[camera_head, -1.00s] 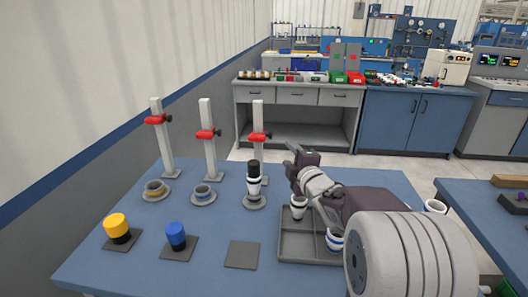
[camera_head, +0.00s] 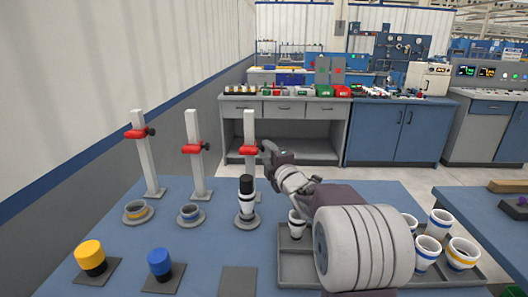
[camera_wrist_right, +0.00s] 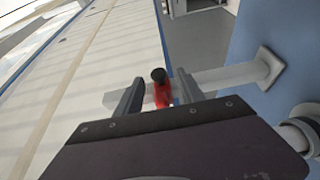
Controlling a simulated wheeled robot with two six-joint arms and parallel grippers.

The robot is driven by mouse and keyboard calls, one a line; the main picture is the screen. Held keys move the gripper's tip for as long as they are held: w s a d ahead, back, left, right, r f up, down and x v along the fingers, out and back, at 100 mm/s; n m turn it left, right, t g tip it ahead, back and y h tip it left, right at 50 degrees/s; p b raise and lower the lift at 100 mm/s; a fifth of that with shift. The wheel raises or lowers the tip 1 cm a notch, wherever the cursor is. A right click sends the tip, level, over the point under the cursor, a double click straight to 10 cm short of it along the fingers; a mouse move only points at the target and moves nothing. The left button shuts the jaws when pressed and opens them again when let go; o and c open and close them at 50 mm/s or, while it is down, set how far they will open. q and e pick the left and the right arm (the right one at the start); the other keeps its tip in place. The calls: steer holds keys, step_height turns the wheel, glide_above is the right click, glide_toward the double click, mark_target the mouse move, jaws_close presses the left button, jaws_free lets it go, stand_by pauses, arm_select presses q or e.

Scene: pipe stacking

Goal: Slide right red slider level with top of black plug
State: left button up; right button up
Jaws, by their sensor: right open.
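The right red slider (camera_head: 249,150) sits on the rightmost white post (camera_head: 250,126), partway up. In the head view it appears higher than the top of the black plug (camera_head: 246,183). The plug caps a white pipe stack (camera_head: 246,204) in front of that post. My right gripper (camera_head: 268,158) is open just right of the slider. In the right wrist view the red slider (camera_wrist_right: 163,95) and its black knob (camera_wrist_right: 158,75) show between the open fingertips (camera_wrist_right: 158,95), apparently not gripped. My left gripper is not in view.
Two more posts with red sliders (camera_head: 193,148) stand to the left, with low ringed bases (camera_head: 137,212) in front. Yellow (camera_head: 90,254) and blue (camera_head: 160,262) plugs stand on pads nearer me. A grey tray (camera_head: 292,265) with pipes lies to the right, under my arm.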

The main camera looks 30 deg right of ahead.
steer(key=shift+w+d+r, duration=0.1)
steer(key=shift+w+d, duration=0.05)
steer(key=shift+w, duration=0.6)
steer(key=shift+w+d, duration=0.1)
steer(key=shift+w, duration=0.6)
steer(key=shift+c, duration=0.4)
jaws_close()
